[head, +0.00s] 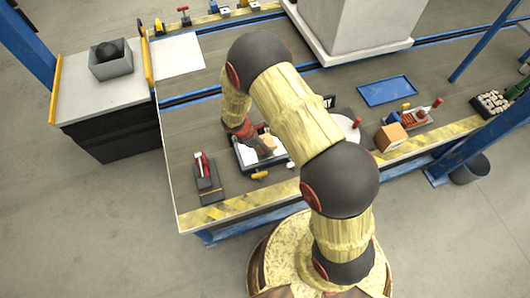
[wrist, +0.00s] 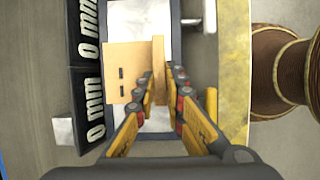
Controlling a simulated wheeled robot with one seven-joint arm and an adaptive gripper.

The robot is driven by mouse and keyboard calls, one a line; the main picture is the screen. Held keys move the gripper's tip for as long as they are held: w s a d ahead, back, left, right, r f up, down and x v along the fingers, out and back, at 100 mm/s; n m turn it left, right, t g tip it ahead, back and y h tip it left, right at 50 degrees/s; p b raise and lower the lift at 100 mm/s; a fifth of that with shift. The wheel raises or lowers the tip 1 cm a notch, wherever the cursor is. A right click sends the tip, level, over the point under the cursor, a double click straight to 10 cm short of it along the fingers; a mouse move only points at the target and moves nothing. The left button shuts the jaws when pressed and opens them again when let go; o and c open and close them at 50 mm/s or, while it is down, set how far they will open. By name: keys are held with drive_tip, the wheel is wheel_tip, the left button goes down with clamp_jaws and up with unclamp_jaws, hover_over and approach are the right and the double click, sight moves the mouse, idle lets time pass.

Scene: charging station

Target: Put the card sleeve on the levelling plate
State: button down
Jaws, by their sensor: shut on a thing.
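The card sleeve (wrist: 122,60) is a tan piece with two dark slots and an upright tan wall at its right side. My gripper (wrist: 163,82) is shut on that wall, one finger on each side. In the head view, part of the sleeve (head: 268,142) shows beside my gripper (head: 261,150), partly hidden by my arm. The levelling plate (head: 246,154) is a white surface in a dark frame below the gripper; it also shows behind the sleeve in the wrist view (wrist: 160,122). I cannot tell whether the sleeve touches the plate.
Black blocks lettered "0 mm" (wrist: 86,100) stand left of the plate in the wrist view. A red-handled clamp (head: 207,178) stands left of the plate in the head view. A tan box (head: 390,137) and a blue tray (head: 387,90) are to the right.

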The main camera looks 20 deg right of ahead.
drive_tip(key=shift+s+d+f, duration=0.1)
drive_tip(key=shift+d+f, duration=0.15)
drive_tip(key=shift+f, duration=0.1)
drive_tip(key=shift+d+f+b, duration=0.1)
drive_tip(key=shift+f+b, duration=0.55)
drive_tip(key=shift+f, duration=0.9)
drive_tip(key=shift+f, duration=0.15)
drive_tip(key=c, duration=1.8)
unclamp_jaws()
drive_tip(key=shift+c, duration=0.2)
